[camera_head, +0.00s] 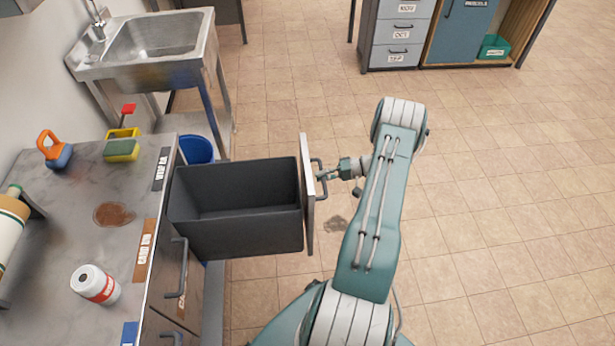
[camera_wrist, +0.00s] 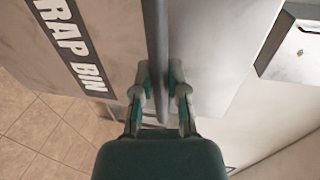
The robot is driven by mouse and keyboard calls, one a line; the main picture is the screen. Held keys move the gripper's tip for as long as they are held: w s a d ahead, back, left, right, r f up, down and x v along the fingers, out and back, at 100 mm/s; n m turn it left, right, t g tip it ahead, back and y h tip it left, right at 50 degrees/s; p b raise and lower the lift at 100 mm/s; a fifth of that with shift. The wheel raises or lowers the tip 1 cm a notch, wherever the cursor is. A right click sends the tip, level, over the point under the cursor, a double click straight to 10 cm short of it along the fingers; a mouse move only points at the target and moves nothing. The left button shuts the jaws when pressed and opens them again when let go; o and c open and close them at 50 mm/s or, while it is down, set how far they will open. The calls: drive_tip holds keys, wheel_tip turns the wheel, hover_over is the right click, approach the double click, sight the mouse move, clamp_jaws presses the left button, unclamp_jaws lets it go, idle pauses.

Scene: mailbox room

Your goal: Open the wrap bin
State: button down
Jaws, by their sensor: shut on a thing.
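The wrap bin (camera_head: 237,228) is a dark grey pull-out bin at the side of the counter. It stands pulled well out and its inside looks empty. Its light front panel (camera_head: 307,195) faces my arm, and the panel's label, partly cut off, reads "RAP BIN" in the wrist view (camera_wrist: 75,45). My gripper (camera_head: 326,175) is at the panel's bar handle (camera_head: 318,180). In the wrist view my gripper (camera_wrist: 161,85) has one finger on each side of the grey handle bar (camera_wrist: 157,40) and is shut on it.
The counter (camera_head: 130,190) carries a white-and-red can (camera_head: 95,284), a sponge (camera_head: 121,150), an orange-and-blue tool (camera_head: 54,149) and a brown stain. A sink (camera_head: 150,42) and a blue bucket (camera_head: 197,150) are behind.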

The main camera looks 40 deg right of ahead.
drive_tip(key=shift+s+d+f, duration=0.15)
drive_tip(key=shift+s+f, duration=0.1)
drive_tip(key=c, duration=0.6)
unclamp_jaws()
drive_tip(key=shift+c, duration=0.2)
drive_tip(key=shift+w+d, duration=0.1)
drive_tip(key=shift+r, duration=0.15)
drive_tip(key=v, duration=1.2)
